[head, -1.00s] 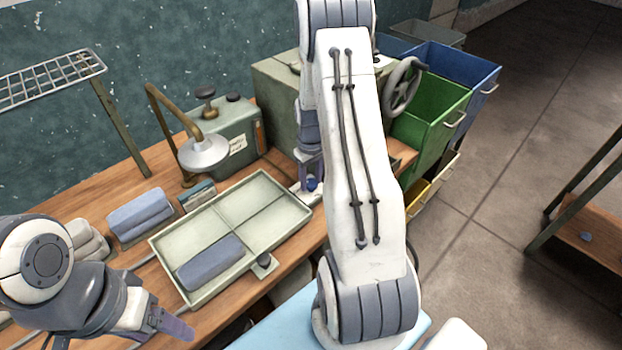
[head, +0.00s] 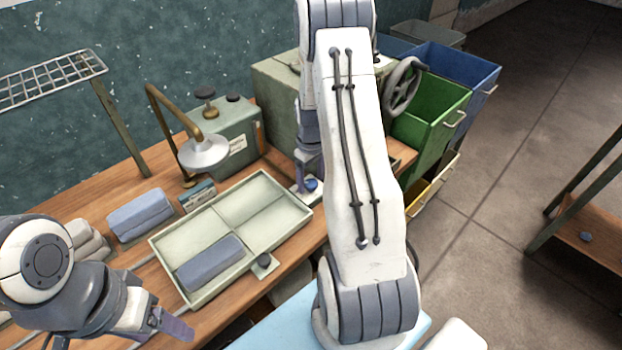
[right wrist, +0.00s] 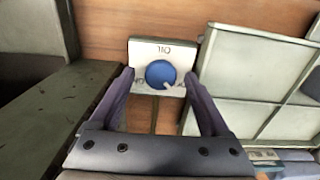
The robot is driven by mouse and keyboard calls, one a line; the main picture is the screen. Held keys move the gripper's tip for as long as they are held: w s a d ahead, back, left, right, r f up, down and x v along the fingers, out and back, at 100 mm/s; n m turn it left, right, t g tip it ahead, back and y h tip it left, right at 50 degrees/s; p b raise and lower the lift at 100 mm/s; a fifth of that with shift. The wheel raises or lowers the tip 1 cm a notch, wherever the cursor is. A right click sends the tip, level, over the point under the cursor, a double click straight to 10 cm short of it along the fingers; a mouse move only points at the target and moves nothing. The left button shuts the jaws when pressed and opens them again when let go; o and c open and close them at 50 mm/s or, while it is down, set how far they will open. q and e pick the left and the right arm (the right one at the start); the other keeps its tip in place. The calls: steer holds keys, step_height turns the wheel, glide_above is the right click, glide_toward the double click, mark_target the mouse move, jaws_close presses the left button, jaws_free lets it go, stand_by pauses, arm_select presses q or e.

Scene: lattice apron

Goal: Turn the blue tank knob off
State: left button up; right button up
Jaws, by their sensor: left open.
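The blue knob (right wrist: 160,74) sits on a pale plate (right wrist: 140,51) whose lettering reads upside down as OIL. A small white pointer at the knob's edge points to the lower right in the right wrist view. In the head view the knob (head: 311,185) shows beside the tray's right corner. My right gripper (right wrist: 159,78) is open, with its two purple fingers on either side of the knob, apart from it. In the head view my right arm partly hides this gripper. My left gripper (head: 174,324) is open and empty at the lower left.
A divided green tray (head: 290,188) holding a grey-blue folded cloth (head: 210,262) lies left of the knob. A green cabinet (head: 275,85) and a lamp (head: 204,151) stand behind. A handwheel (head: 403,87) and coloured bins (head: 432,104) are to the right.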

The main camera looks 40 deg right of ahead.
mark_target(311, 183)
step_height(311, 183, up, 10)
steer(key=b, duration=0.1)
steer(key=shift+r+b, duration=0.2)
steer(key=shift+b, duration=0.1)
stand_by(0.3)
steer(key=shift+a, duration=0.1)
stand_by(0.3)
steer(key=s+a+r+t, duration=0.1)
steer(key=s+a, duration=0.3)
steer(key=a, duration=0.7)
steer(key=s+a+r+t, duration=0.15)
steer(key=s+a, duration=0.35)
steer(key=a, duration=0.6)
steer(key=s+a+r+n+g, duration=0.1)
steer(key=s+a+r+n, duration=0.1)
steer(key=s+a, duration=0.4)
steer(key=s+a+r+n+g+y, duration=0.1)
steer(key=s+a+r+n, duration=0.1)
steer(key=s+a+n, duration=0.2)
steer(key=s+a, duration=0.2)
steer(key=shift+s+a+r, duration=0.15)
steer(key=shift+s, duration=0.2)
